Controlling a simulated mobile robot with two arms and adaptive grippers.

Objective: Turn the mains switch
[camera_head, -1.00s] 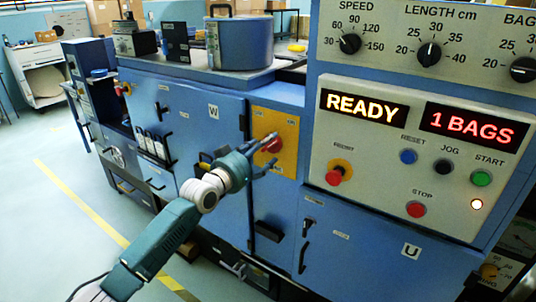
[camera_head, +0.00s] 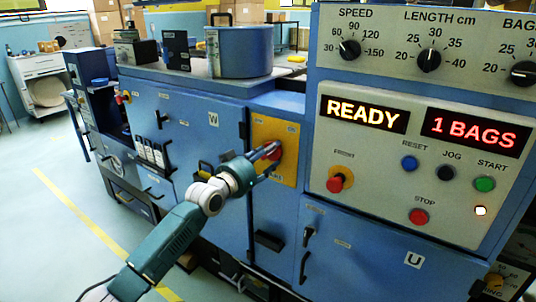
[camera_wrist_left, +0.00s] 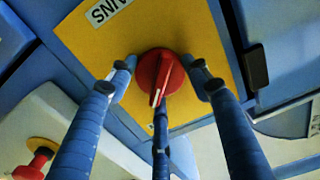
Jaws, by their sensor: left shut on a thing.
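The red mains switch (camera_head: 275,154) is a round knob with a raised handle. It sits on a yellow plate (camera_head: 289,133) on the blue machine front. My left gripper (camera_head: 271,160) is shut on the switch, its fingers pointing into the plate. In the left wrist view the red knob (camera_wrist_left: 157,72) shows between the blue fingers, with part of a MAINS label (camera_wrist_left: 104,10) beside it. A finger covers part of the handle, and the head view shows the knob only partly. My right gripper is not in view.
Right of the switch is a control panel with a red knob on a yellow base (camera_head: 340,180), a red stop button (camera_head: 418,216) and lit READY (camera_head: 364,108) and 1 BAGS displays. Open floor lies left.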

